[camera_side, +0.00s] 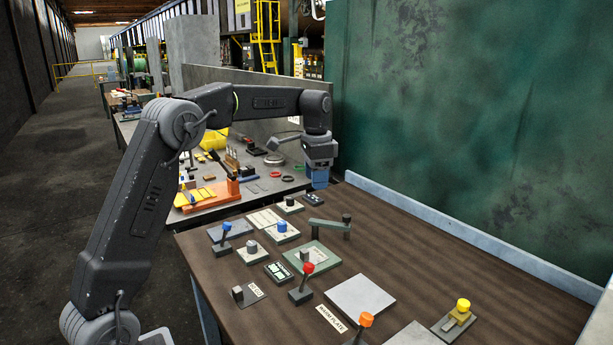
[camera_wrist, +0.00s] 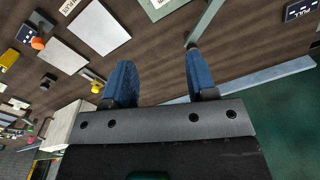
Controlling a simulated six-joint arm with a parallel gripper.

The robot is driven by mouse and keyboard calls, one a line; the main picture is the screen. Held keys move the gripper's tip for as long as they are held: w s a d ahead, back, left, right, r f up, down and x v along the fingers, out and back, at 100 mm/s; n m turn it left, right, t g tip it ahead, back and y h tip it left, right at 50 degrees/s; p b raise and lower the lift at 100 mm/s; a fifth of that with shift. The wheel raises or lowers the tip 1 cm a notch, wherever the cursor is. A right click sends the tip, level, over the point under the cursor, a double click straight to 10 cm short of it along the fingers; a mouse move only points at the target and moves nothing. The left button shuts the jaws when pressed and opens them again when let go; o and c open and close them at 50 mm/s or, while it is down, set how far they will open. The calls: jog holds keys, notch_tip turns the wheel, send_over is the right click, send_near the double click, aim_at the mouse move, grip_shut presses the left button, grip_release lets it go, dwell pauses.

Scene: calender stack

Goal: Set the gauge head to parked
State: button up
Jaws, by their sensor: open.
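No part is legibly marked as the gauge head, so I cannot tell for sure which one it is. A green bar (camera_side: 328,228) with a dark upright knob (camera_side: 346,218) at its right end lies on the brown table; a green bar (camera_wrist: 207,20) also shows at the top of the wrist view. A yellow-knobbed slider (camera_side: 461,310) stands at the table's front right. My gripper (camera_side: 319,182) has blue fingers and hangs above the table's back edge, apart from these parts. In the wrist view its fingers (camera_wrist: 160,80) are spread with nothing between them.
Red (camera_side: 308,268), blue (camera_side: 226,228) and orange (camera_side: 366,320) levers stand on the table (camera_side: 450,260). A grey plate (camera_side: 360,297) lies in the middle. A pale rail (camera_side: 470,235) and green wall (camera_side: 470,110) bound the back right. Open tabletop lies right of the green bar.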

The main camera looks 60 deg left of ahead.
aim_at(330, 225)
jog(key=s+d+r+n+t, duration=0.1)
jog(key=s+d+r, duration=0.4)
jog(key=s+d, duration=0.3)
jog(key=shift+s+d+t, duration=0.3)
jog(key=shift+s+t, duration=0.1)
jog(key=shift+s, duration=0.1)
jog(key=shift+w, duration=0.1)
jog(key=shift+c, duration=0.7)
jog(key=w+a+f+m+t, duration=0.1)
jog(key=w+f, duration=0.2)
jog(key=f, duration=0.1)
jog(key=w+a+f+m+t+y, duration=0.1)
jog(key=w+f+t, duration=0.1)
jog(key=w+f, duration=0.1)
jog(key=w+a+f+m+t, duration=0.1)
jog(key=w+f+t, duration=0.1)
jog(key=w+f, duration=0.2)
jog(key=shift+w+a+f, duration=0.1)
jog(key=shift+f, duration=0.75)
grip_shut()
jog(key=w+a+f, duration=0.4)
jog(key=w+f, duration=0.3)
jog(key=w, duration=0.1)
jog(key=shift+a+f, duration=0.25)
